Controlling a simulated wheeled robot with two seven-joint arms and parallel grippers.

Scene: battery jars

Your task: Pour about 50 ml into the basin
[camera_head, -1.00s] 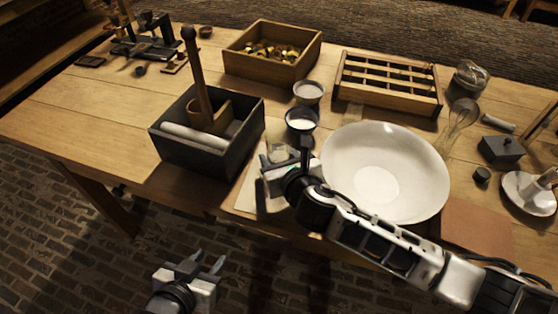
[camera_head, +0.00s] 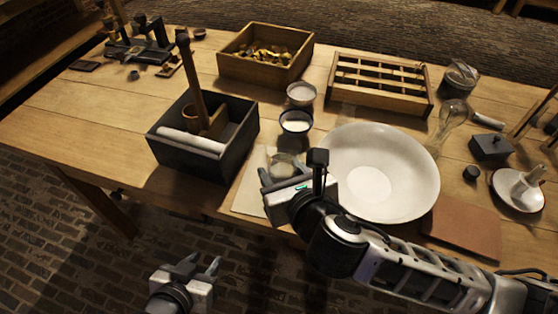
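The basin is a wide white bowl (camera_head: 398,166), which looks empty, standing near the front edge of the table. My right gripper (camera_head: 283,180) is at the left of the basin, over a pale sheet (camera_head: 249,190). A small clear glass vessel (camera_head: 284,162) shows just beyond this gripper, partly hidden by it. I cannot tell whether the fingers hold the glass, nor how much is in it. My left gripper (camera_head: 202,264) is open and empty, low in front of the table over the brick floor.
Two small cups, one with white contents (camera_head: 296,122) and one grey (camera_head: 301,93), stand behind the glass. A dark box (camera_head: 180,150) holding a wooden-handled tool is at left.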

